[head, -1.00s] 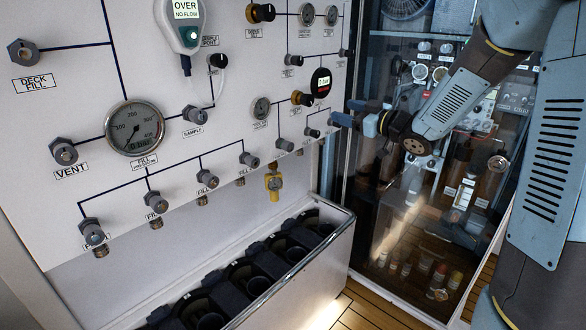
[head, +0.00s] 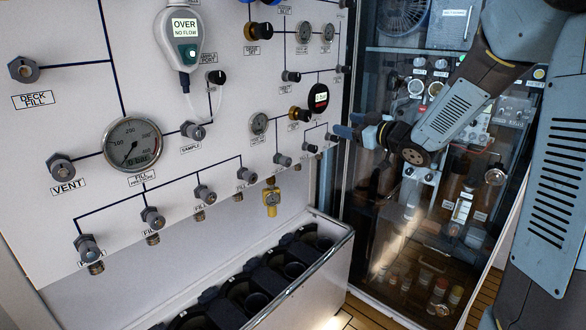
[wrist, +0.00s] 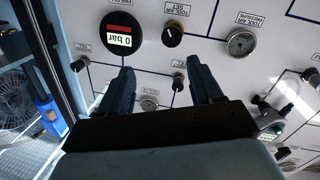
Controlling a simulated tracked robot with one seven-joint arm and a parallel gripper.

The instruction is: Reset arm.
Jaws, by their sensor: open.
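My gripper (head: 347,125) is raised in front of the right edge of the white fill panel (head: 90,110). Its two dark blue fingers are apart in the wrist view (wrist: 158,68), with nothing held between them. A small knob on the panel shows between the fingertips there, beyond them. My arm comes in from the upper right in the head view, bent at the elbow.
The panel carries a large fill gauge (head: 133,143), a hand-held meter reading "OVER NO FLOW" (head: 184,35), a round digital gauge (head: 318,98) and several fittings. A bin (head: 318,270) with dark compartments stands below. A glass-fronted cabinet (head: 400,250) stands right.

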